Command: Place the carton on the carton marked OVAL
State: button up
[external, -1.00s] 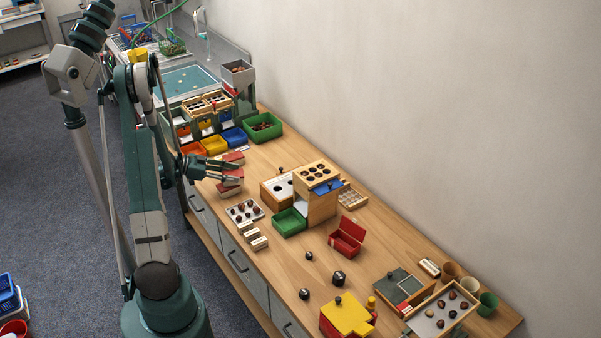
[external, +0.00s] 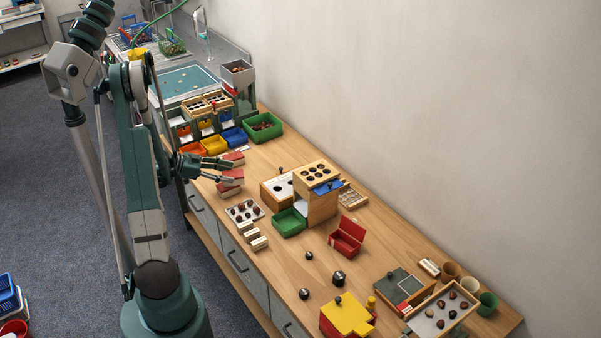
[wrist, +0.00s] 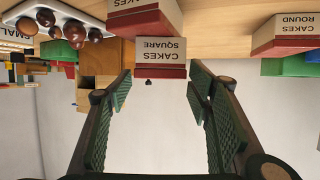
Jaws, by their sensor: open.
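The red-lidded white carton labelled CAKES SQUARE (wrist: 160,52) appears upside down in the wrist view, framed by the open fingers. It appears to rest on another red-lidded carton (wrist: 146,22), whose label is cut off by the frame edge, so I cannot read OVAL. The external view shows the upper carton (external: 231,174) and lower carton (external: 229,190) as a stack. The CAKES ROUND carton (wrist: 290,32) stands apart, farther along the table in the external view (external: 234,158). My gripper (external: 233,171) is open and empty; its fingertips (wrist: 158,88) seem short of the upper carton.
A wooden box stand (external: 318,200) with a green bin (external: 289,223) stands to the right. Coloured bins (external: 214,145) line the far side.

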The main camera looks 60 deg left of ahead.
jog(key=p+v, duration=0.1)
jog(key=v, duration=0.8)
jog(key=shift+s+p, duration=0.25)
jog(key=shift+p, duration=0.15)
